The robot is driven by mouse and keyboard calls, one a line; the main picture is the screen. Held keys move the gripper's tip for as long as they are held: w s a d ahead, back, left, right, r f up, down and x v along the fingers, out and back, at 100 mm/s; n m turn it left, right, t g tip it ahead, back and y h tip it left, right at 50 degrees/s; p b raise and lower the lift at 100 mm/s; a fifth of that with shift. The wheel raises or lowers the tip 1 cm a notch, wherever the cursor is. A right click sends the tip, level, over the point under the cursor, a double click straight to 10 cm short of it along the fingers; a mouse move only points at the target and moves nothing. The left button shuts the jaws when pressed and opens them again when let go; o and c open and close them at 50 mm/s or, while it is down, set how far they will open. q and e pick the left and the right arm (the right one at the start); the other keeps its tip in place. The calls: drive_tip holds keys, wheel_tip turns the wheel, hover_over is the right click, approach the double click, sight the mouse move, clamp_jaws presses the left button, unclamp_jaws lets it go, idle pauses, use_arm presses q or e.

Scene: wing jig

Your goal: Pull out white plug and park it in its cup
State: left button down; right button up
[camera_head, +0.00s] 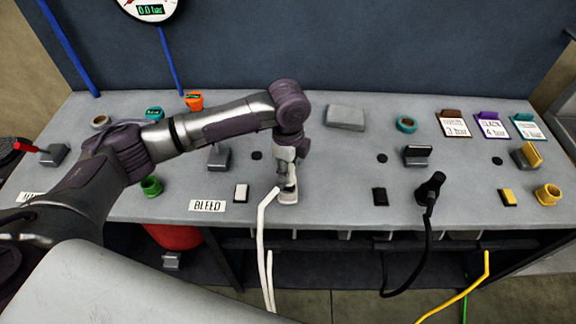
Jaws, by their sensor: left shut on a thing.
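My left gripper (286,168) points down at the front middle of the grey bench and is shut on the white plug (288,186). The plug is upright, low at the bench top, beside a small white block (241,193). Its white cable (261,235) bends left and hangs over the front edge. The gripper covers the plug's upper part, and I cannot tell whether its lower end is seated in something. I cannot identify an empty white cup. My right gripper is out of view.
A black plug (431,187) with a black cable stands to the right. A green cup (150,186) and a yellow cup (548,194) stand near the front edge. A grey block (346,117) lies behind. The BLEED label (207,206) lies front left. My left arm crosses the bench's left half.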

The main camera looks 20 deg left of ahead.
use_arm(q)
drive_tip(key=shift+f, duration=1.35)
idle(0.4)
drive_tip(key=c, duration=0.7)
unclamp_jaws()
wheel_tip(320, 180, up, 12)
